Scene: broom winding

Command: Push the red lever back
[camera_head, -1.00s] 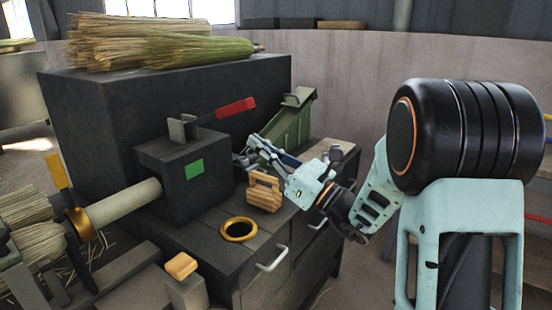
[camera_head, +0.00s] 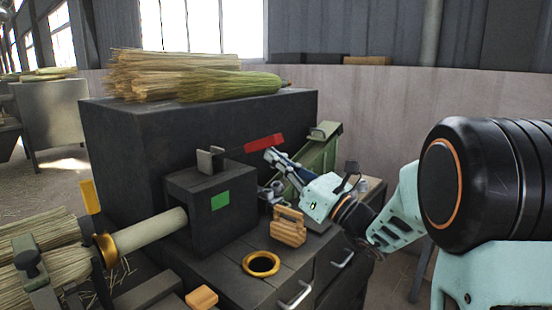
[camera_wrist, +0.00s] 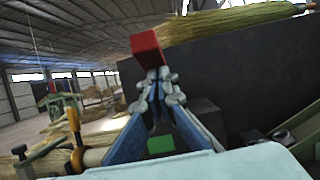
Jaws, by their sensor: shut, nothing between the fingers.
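The red lever (camera_head: 264,143) sticks out to the right from the top of a dark machine box with a green square (camera_head: 220,200). My gripper (camera_head: 268,154) is shut and empty, with its fingertips right at the lever's red handle, just below its right part. In the wrist view the red handle end (camera_wrist: 147,48) stands straight ahead of my fingertips (camera_wrist: 156,76). The fingers look very close to the handle or touching it; I cannot tell which. The lever's base is partly hidden behind my fingers in the wrist view.
Broom straw bundles (camera_head: 185,78) lie on the tall dark cabinet behind the lever. A green sloped piece (camera_head: 318,155), a wooden block (camera_head: 289,227) and a brass ring (camera_head: 261,264) are on the bench near my arm.

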